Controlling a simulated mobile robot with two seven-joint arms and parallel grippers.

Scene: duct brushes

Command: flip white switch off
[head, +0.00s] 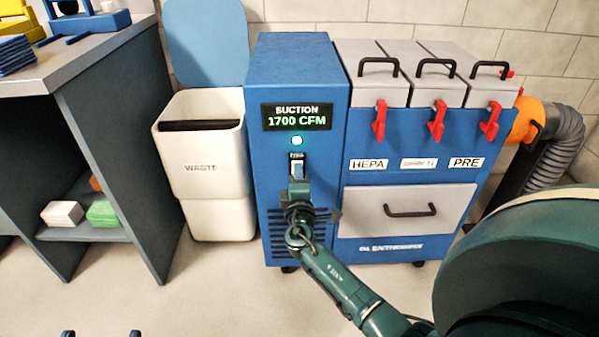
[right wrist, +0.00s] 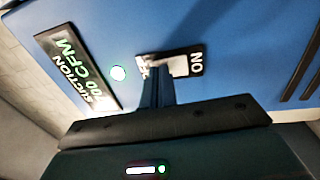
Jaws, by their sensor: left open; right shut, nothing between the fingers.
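The white switch (head: 297,170) sits on a dark plate on the front of the blue suction machine (head: 300,60), below a lit green light (head: 297,141). The display (head: 297,117) reads "SUCTION 1700 CFM". My right gripper (head: 298,184) is shut and empty, with its tips at the lower part of the switch; I cannot tell whether they touch. Only the tips of my left gripper (head: 101,333) show, open and apart, at the bottom left edge.
A white waste bin (head: 205,190) with a raised blue lid stands left of the machine. A grey shelf table (head: 90,50) is further left. Red latches and a drawer with a black handle (head: 410,211) are right of the switch. An orange duct collar (head: 525,120) joins a grey hose.

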